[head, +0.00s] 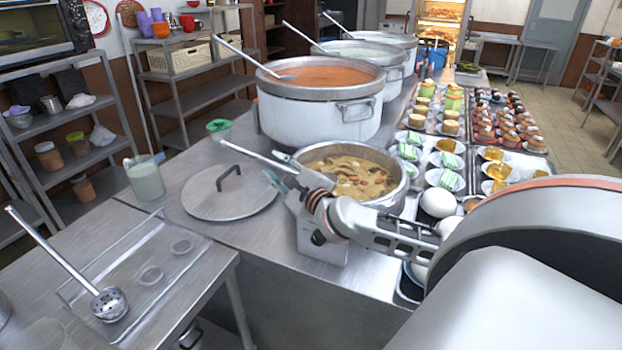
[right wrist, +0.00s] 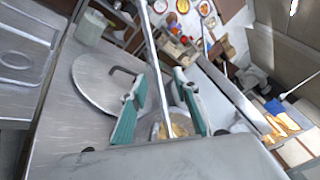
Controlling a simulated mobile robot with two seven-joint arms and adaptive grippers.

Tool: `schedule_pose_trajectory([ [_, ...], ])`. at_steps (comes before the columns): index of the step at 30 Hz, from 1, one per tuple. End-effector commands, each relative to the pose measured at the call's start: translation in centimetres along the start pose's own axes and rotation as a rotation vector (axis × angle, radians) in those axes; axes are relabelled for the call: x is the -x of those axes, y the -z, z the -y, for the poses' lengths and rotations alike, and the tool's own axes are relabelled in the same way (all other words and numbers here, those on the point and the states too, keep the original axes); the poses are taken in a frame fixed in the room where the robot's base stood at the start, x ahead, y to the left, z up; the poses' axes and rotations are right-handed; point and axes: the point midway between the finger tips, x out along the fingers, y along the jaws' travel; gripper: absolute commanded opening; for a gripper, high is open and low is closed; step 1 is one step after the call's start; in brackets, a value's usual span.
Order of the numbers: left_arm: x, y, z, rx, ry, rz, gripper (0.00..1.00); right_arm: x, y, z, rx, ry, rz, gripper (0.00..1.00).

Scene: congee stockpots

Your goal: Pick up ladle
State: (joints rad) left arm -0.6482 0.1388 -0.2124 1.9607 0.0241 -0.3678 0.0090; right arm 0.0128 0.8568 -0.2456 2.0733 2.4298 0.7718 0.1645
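A ladle (head: 255,156) leans in the nearest pot (head: 400,192) of brown soup, its metal handle slanting up to the left over the rim. Its bowl is hidden in the soup. My right gripper (head: 284,180) is at the pot's left rim, close to the handle. In the right wrist view, the ladle handle (right wrist: 150,38) runs between the two teal fingers of my right gripper (right wrist: 163,88), with gaps visible on both sides. The gripper is open. My left gripper is not in view.
A round lid (head: 225,203) lies left of the pot. A large pot of orange soup (head: 305,122) stands behind. A slotted ladle (head: 108,302) rests on the left table. Trays of food and eggs (head: 438,203) fill the counter on the right.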

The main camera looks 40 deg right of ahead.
Motion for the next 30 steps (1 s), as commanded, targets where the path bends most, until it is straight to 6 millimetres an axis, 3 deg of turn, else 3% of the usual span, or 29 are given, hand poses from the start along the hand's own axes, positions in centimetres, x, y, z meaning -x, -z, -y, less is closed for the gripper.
schedule_pose_trajectory([
  [15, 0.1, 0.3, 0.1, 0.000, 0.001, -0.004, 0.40, -5.9, -0.2, -0.7, 0.002, 0.002, 0.002, 0.30],
  [25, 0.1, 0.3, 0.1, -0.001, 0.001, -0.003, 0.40, -6.6, -0.3, -0.8, 0.004, 0.000, 0.004, 0.30],
  [29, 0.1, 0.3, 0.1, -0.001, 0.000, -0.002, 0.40, -6.5, -0.3, -0.8, 0.004, 0.001, 0.004, 0.00],
  [30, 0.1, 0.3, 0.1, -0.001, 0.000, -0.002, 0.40, -6.5, -0.3, -0.8, 0.004, 0.001, 0.004, 0.00],
])
